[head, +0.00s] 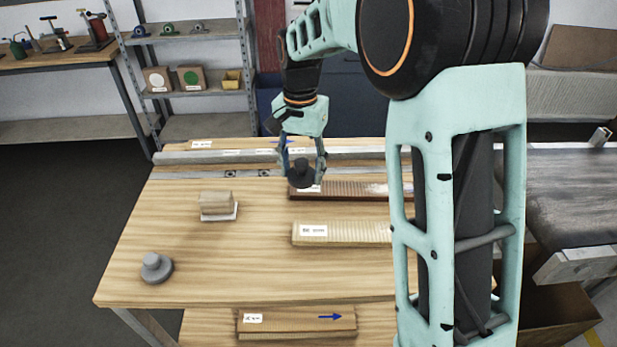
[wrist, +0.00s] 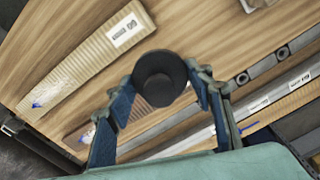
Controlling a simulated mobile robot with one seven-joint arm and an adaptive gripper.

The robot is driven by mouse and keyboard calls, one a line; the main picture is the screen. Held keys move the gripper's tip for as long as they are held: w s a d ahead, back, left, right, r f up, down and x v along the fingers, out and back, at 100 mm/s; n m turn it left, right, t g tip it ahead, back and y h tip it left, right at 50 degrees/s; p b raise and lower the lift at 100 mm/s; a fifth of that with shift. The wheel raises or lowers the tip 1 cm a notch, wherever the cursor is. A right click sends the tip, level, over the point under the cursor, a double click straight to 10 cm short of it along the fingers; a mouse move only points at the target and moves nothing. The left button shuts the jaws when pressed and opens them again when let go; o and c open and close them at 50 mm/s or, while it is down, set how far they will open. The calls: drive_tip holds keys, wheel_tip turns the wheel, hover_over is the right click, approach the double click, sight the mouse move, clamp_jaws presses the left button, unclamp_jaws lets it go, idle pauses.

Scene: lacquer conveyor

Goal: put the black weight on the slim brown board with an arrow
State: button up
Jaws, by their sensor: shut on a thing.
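My gripper (head: 303,180) is shut on the black weight (head: 301,173), with a finger on each side. In the head view the weight overlaps the left end and label of a slim red-brown board (head: 345,191); I cannot tell the gap beneath it. My arm hides that board's right part. In the wrist view the weight (wrist: 160,78) sits between the fingers, and a finger partly covers the brown board (wrist: 75,140), which has a small blue mark at its far end. A wider pale ribbed board (head: 340,235) lies in front; its blue arrow shows in the wrist view.
A grey weight (head: 155,268) stands at the front left. A wooden block on a white base (head: 217,206) stands left of the boards. A brown board with a blue arrow (head: 290,325) lies on a lower surface. A grey rail (head: 210,157) crosses the table's back.

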drive_tip(key=p, duration=0.1)
hover_over(305, 191)
wheel_tip(305, 191, down, 6)
drive_tip(key=shift+w+f, duration=0.1)
drive_tip(key=shift+f, duration=1.6)
drive_tip(key=shift+f, duration=0.25)
drive_tip(key=o, duration=1.8)
drive_tip(key=shift+c, duration=0.2)
wheel_tip(305, 191, up, 12)
drive_tip(key=shift+r, duration=0.2)
